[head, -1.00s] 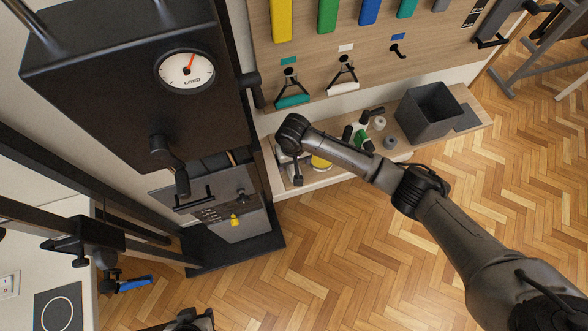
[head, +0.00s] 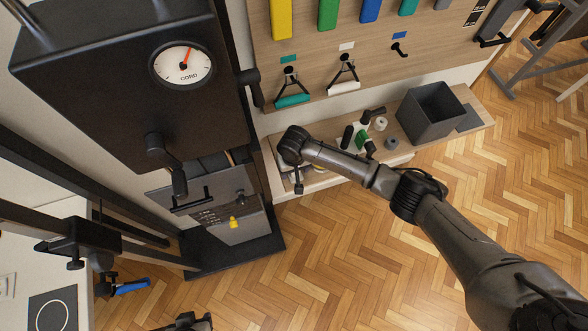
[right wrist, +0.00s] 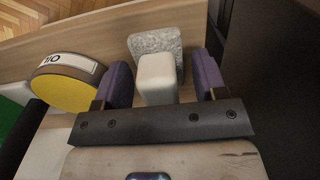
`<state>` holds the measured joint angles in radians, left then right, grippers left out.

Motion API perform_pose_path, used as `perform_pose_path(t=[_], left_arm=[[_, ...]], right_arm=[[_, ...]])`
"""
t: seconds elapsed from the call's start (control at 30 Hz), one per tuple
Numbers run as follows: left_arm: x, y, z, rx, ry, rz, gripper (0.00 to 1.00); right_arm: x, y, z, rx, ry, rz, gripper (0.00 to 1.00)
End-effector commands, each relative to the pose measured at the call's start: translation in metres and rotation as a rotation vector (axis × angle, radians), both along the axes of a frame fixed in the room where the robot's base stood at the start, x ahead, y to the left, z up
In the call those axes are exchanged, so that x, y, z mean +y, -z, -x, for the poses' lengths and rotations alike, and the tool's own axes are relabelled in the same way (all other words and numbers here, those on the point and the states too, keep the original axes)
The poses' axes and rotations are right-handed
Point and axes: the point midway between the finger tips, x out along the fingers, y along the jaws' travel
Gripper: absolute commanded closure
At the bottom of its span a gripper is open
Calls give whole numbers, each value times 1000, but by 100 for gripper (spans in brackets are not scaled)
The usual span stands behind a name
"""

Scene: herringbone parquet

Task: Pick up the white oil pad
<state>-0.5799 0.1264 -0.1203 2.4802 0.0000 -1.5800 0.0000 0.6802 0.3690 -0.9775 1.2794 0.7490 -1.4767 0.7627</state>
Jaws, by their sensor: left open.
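The white oil pad (right wrist: 157,76) is a pale rounded block in the right wrist view, with a grey speckled block (right wrist: 155,40) just beyond it. The purple fingers of my right gripper (right wrist: 163,82) stand on either side of the pad. The gripper looks open, with a gap to the right finger; whether the left finger touches the pad is unclear. In the head view my right arm reaches to the low shelf and its wrist hides the pad. My left gripper (head: 188,323) is open at the bottom edge of the head view, partly cut off and away from the shelf.
A yellow tin (right wrist: 68,88) lies left of the right gripper. On the shelf (head: 290,187) a green-and-black item (head: 361,138) and a grey bin (head: 430,110) stand to the right. A dark machine with a gauge (head: 182,65) rises close on the left.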

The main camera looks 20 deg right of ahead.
Motion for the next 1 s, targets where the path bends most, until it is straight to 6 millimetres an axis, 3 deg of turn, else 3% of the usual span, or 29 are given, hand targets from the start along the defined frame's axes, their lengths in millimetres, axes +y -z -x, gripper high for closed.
perform_pose_path(t=[0.43,0.77,1.0], left_arm=[[-4,0,0,1,-9,12,57],[-2,-2,0,1,-5,8,57],[0,-12,0,1,0,-1,57]], right_arm=[[0,0,0,0,0,0,76],[0,-5,0,0,0,0,77],[0,-36,-1,-2,0,-3,77]])
